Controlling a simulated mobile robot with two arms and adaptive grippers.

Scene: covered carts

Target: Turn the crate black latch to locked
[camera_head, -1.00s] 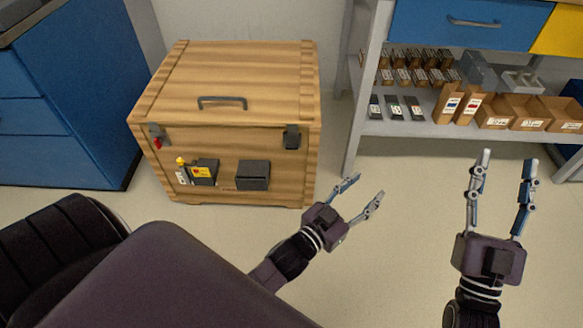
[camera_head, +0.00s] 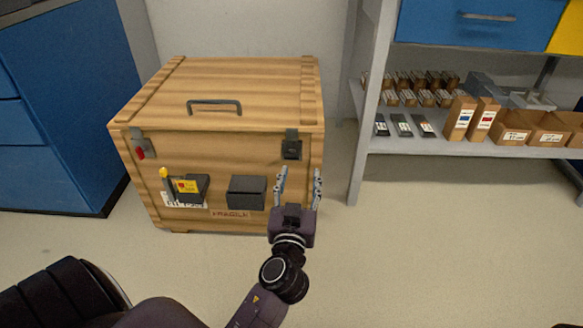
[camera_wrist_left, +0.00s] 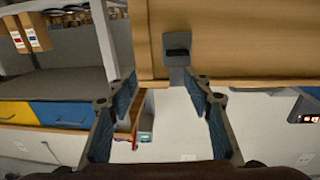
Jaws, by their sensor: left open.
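The wooden crate (camera_head: 225,150) stands on the floor with its lid down. Its black latch (camera_head: 291,148) is at the upper right of the front face, and a grey strap reaches up from it to the lid edge. I cannot tell whether it is locked. My left gripper (camera_head: 299,174) is open and empty, just below the black latch and in front of the crate. In the left wrist view, the black latch (camera_wrist_left: 177,48) shows upside down beyond the gap between the open fingers (camera_wrist_left: 160,82), apart from them. My right gripper is out of view.
A latch with a red part (camera_head: 140,152) is at the crate's upper left. A dark box (camera_head: 246,192) and a yellow-labelled dark box (camera_head: 190,187) are on its front. A lid handle (camera_head: 214,107) sits on top. A shelf (camera_head: 465,148) stands right, a blue cabinet (camera_head: 70,110) left.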

